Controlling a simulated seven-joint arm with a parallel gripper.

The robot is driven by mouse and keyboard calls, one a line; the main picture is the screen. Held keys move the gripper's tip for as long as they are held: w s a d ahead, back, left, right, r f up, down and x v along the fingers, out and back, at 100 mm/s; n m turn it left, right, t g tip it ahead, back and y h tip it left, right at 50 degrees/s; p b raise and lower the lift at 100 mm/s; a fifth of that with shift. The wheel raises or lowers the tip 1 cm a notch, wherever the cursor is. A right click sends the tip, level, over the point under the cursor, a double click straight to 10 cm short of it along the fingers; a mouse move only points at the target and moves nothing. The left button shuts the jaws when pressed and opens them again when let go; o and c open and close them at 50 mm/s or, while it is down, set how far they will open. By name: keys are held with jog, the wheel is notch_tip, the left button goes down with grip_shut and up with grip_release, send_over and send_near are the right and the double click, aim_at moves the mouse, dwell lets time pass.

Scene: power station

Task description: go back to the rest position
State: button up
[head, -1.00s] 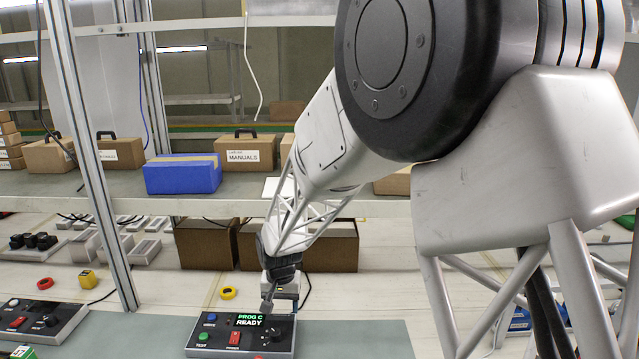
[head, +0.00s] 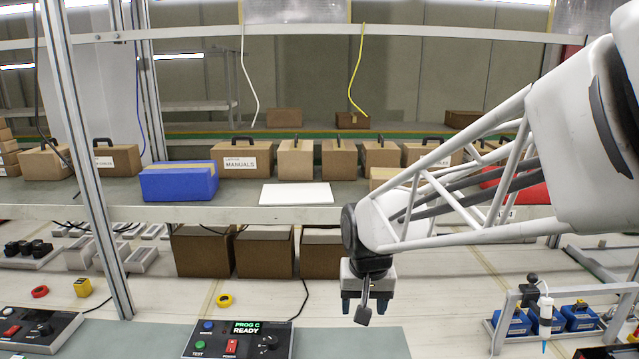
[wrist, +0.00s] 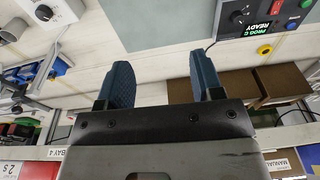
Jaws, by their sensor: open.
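My gripper (head: 366,305) hangs below the lattice arm link, right of the middle of the head view, above the bench. In the wrist view its two blue fingers (wrist: 160,85) stand apart with nothing between them. The control box (head: 240,340) with the lit green "PROG C READY" display is on the bench left of and below my gripper, apart from it. It also shows at the upper right of the wrist view (wrist: 262,18).
A shelf (head: 110,198) crosses behind my gripper, carrying a blue box (head: 180,183), a white board (head: 296,194) and several cardboard cases. Brown boxes (head: 265,252) stand beneath it. A rack with blue units (head: 545,318) is at the right. A metal post (head: 88,160) stands at the left.

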jog(key=s+d+r, duration=0.1)
jog(key=s+d, duration=0.2)
jog(key=s, duration=0.3)
jog(key=s+d+r, duration=0.1)
jog(key=s+d, duration=0.2)
jog(key=s, duration=0.4)
jog(key=s+d+r+t, duration=0.1)
jog(key=s+d, duration=0.3)
jog(key=s, duration=0.2)
jog(key=shift+s+r, duration=0.25)
jog(key=shift+r, duration=0.05)
